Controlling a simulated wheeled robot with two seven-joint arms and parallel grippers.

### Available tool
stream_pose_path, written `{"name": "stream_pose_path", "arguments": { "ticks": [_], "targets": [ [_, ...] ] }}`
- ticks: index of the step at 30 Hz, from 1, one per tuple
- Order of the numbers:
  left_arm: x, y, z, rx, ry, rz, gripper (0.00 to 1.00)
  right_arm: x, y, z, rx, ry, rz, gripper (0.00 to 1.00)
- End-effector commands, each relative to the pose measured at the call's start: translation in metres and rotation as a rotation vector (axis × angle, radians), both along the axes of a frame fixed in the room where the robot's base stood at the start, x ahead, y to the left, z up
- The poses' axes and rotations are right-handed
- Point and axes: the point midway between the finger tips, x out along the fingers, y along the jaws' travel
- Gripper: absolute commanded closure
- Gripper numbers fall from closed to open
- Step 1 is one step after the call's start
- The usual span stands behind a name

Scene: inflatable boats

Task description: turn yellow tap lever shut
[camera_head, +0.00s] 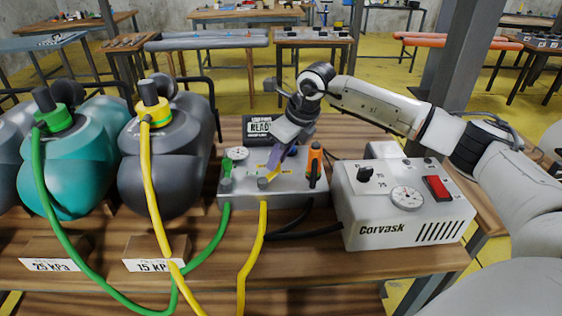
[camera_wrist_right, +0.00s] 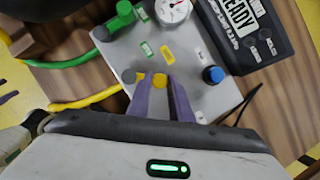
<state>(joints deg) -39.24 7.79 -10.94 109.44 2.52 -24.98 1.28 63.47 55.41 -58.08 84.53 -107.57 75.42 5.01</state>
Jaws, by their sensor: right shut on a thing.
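A grey manifold box (camera_head: 240,185) stands on the wooden bench; its top shows in the right wrist view (camera_wrist_right: 190,40). The yellow tap lever (camera_wrist_right: 160,80) sits on this top, beside a yellow label. My right gripper (camera_wrist_right: 162,88) reaches down from above with its purple fingers on either side of the yellow lever, shut on it. In the head view the gripper (camera_head: 272,164) covers most of the lever, so its angle is hard to tell. A yellow hose (camera_head: 262,225) runs from the front of the box. My left gripper is out of view.
A green tap (camera_wrist_right: 123,14), a gauge (camera_wrist_right: 173,10) and a blue knob (camera_wrist_right: 213,75) share the box top. A READY display (camera_head: 257,129) stands behind. A white Corvask unit (camera_head: 390,215) stands right. Teal (camera_head: 75,165) and grey (camera_head: 165,165) inflatables lie left, with hoses.

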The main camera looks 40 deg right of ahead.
Motion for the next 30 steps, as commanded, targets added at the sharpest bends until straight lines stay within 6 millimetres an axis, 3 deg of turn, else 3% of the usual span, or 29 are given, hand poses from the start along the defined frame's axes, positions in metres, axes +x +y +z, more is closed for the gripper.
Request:
{"name": "stream_pose_path", "arguments": {
  "ticks": [18, 30],
  "targets": [
    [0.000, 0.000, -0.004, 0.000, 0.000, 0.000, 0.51, 0.027, 0.013, 0.001, 0.002, -0.003, 0.530, 1.00],
    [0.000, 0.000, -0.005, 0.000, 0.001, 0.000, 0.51, 0.032, 0.019, 0.002, 0.000, -0.004, 0.688, 1.00]
  ]
}}
